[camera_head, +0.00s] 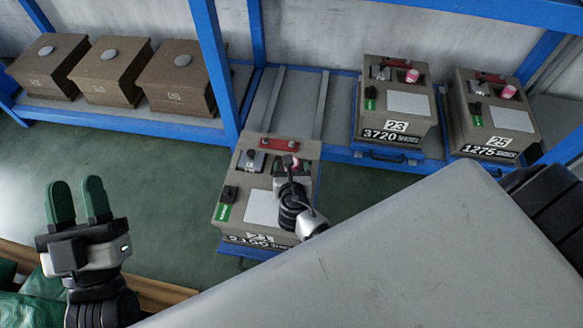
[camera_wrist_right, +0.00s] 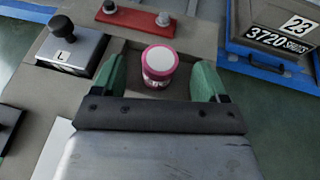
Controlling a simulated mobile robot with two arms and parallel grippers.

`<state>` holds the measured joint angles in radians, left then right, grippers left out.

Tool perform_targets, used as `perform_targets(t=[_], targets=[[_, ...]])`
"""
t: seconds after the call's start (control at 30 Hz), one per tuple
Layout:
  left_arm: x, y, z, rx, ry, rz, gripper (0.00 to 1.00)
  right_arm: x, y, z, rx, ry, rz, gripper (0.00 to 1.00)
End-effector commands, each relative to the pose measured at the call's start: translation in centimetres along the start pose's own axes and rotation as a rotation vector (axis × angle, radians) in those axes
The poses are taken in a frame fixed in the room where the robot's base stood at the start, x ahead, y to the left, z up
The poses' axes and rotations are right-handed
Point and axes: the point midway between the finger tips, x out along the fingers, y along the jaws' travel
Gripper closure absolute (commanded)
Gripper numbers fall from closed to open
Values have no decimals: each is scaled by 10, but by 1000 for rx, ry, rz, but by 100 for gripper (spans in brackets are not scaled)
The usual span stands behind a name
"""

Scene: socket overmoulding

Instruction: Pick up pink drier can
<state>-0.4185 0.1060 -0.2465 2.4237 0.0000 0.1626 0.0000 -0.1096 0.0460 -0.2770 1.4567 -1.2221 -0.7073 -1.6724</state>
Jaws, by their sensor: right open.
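The pink drier can (camera_wrist_right: 158,64) stands upright in a recess of the nearest brown mould box. It has a white lid and pink sides. In the head view this gripper (camera_head: 288,170) is over the near box (camera_head: 262,208) and hides most of the can. My left gripper (camera_head: 78,200) is at the left, fingers up, apart and empty.
Two similar boxes, marked 23 (camera_head: 395,105) and 25 (camera_head: 493,112), stand on the blue rack (camera_head: 340,152) at the right, each with a pink can. Several brown lidded boxes (camera_head: 110,72) sit on the left shelf. Green floor (camera_head: 150,175) is clear between my left gripper and the rack.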

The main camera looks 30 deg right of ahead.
Motion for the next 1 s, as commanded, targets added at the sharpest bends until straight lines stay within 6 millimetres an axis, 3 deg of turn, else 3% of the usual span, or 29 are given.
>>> perform_targets(t=[0.27, 0.6, 0.97, 1.0], targets=[[-5, 4, -26, -11, 224, 9, 64, 21, -1, -1, 0, 0, -1, 26], [-6, 5, -31, -12, 258, 10, 64, 24, 0, 0, 0, 1, 0, 26], [-6, 5, -31, -12, 256, 10, 64, 23, 0, 0, 0, 1, 0, 80], [-6, 5, -31, -12, 256, 10, 64, 23, 0, 0, 1, 0, 0, 80]])
